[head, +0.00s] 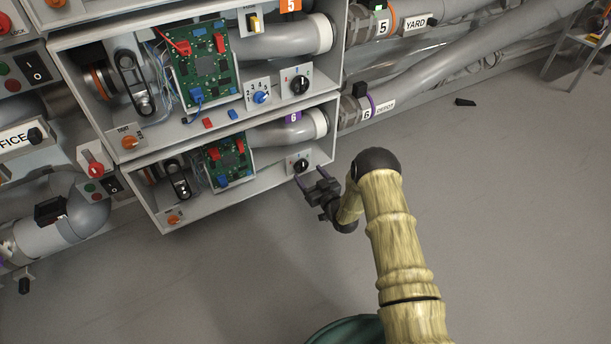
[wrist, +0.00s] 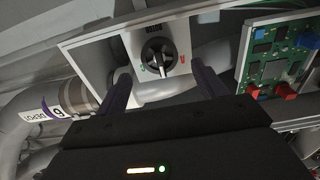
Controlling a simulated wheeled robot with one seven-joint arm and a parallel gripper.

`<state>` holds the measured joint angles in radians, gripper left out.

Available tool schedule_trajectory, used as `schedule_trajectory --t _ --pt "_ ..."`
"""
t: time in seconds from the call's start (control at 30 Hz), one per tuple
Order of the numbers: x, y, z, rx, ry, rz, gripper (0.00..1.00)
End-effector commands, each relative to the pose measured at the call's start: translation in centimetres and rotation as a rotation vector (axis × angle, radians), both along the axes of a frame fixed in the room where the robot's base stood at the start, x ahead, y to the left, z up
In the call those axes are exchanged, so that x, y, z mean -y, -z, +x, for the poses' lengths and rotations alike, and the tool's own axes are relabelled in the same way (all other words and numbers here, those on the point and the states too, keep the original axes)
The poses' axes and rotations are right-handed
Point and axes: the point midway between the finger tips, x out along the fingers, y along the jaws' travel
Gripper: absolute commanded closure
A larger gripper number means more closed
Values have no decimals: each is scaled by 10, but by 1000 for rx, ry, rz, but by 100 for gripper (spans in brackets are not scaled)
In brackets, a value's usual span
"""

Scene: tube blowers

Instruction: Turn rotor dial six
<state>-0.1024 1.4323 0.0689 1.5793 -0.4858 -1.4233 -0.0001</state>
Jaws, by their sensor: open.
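The rotor dial six (head: 301,166) is a black knob on a small white plate at the right end of the lower open blower box. In the wrist view the dial (wrist: 158,58) shows close up, with a green mark at its left and a red mark at its right. My gripper (head: 313,180) is open and empty, just in front of and below the dial plate. In the wrist view its two dark fingers (wrist: 160,88) stand to either side below the dial, apart from it.
The lower box holds a green circuit board (head: 229,160) and an orange knob (head: 174,219). The upper box has a similar black dial (head: 299,85) and a blue knob (head: 261,97). A pipe labelled 6 DEPOT (head: 378,110) leaves to the right. The grey floor (head: 510,220) is largely clear.

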Motion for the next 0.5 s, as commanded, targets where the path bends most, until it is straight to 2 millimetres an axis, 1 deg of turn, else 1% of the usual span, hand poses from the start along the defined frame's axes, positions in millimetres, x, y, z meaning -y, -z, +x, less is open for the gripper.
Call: schedule_trajectory --t 0.03,0.1,0.2,0.3,0.5 --pt "-6 3 8 5 -2 2 30" --pt "-11 3 16 4 -2 1 30" --pt "-16 2 24 3 -1 1 30" --pt "-19 0 27 1 -1 2 30" --pt "-19 -1 28 0 0 1 30"
